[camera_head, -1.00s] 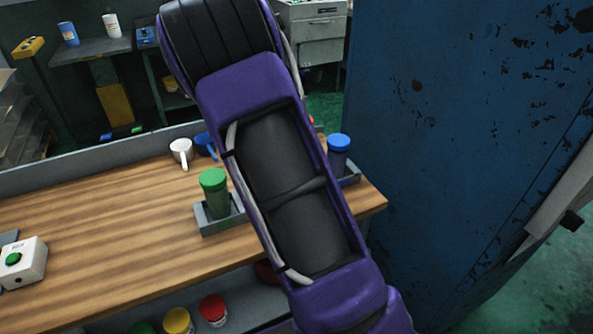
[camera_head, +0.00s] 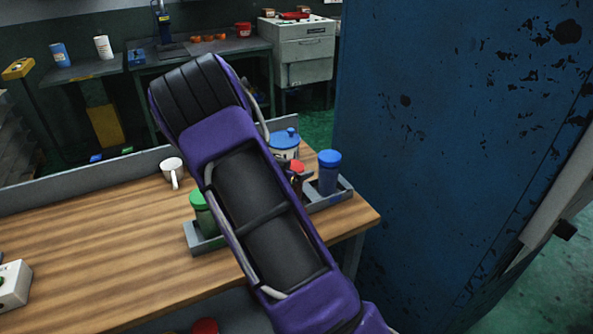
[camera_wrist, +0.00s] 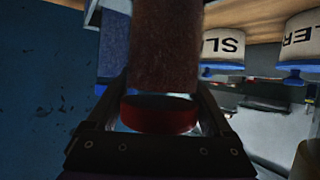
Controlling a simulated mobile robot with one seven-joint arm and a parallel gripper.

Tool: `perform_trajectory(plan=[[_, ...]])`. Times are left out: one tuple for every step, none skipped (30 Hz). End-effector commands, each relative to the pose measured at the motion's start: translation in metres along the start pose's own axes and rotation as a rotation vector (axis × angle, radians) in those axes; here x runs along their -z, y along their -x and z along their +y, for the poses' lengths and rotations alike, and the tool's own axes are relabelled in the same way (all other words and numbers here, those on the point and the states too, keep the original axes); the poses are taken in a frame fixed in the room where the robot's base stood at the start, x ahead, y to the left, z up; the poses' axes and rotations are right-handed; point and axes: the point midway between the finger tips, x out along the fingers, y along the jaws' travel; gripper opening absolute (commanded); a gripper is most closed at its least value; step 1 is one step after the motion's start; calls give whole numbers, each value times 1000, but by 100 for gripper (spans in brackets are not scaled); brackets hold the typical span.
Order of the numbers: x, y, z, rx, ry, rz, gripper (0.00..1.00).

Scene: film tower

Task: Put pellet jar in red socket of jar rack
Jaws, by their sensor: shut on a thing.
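The pellet jar (camera_wrist: 165,55), with brown contents and a red lid (camera_wrist: 160,114), is held in my gripper (camera_wrist: 160,100), whose fingers sit either side of the lid. In the head view the red lid (camera_head: 296,167) shows just past my arm, between a green-lidded jar (camera_head: 199,200) and a blue-lidded jar (camera_head: 328,175). Those two stand in the grey jar rack (camera_head: 335,196). My arm hides the rack's middle, so the red socket is not visible. I cannot tell whether the pellet jar's base is inside it.
A blue-lidded white canister (camera_head: 285,145) stands behind my gripper; lettered canisters (camera_wrist: 225,45) show in the wrist view. A tall blue cabinet (camera_head: 440,150) rises close on the right.

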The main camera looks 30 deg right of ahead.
Motion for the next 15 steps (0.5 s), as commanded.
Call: perform_trajectory(plan=[[-2,-1,0,0,0,1,7],[-3,-2,0,0,0,1,7],[-2,-1,0,0,1,0,92],[-2,-1,0,0,1,0,98],[-2,-1,0,0,1,0,100],[-2,-1,0,0,1,0,100],[-2,-1,0,0,1,0,100],[-2,-1,0,0,1,0,100],[-2,-1,0,0,1,0,100],[-2,-1,0,0,1,0,100],[-2,-1,0,0,0,0,100],[0,0,0,0,0,0,100],[1,1,0,0,0,0,100],[3,2,0,0,-1,0,100],[2,6,-1,1,-1,0,100]])
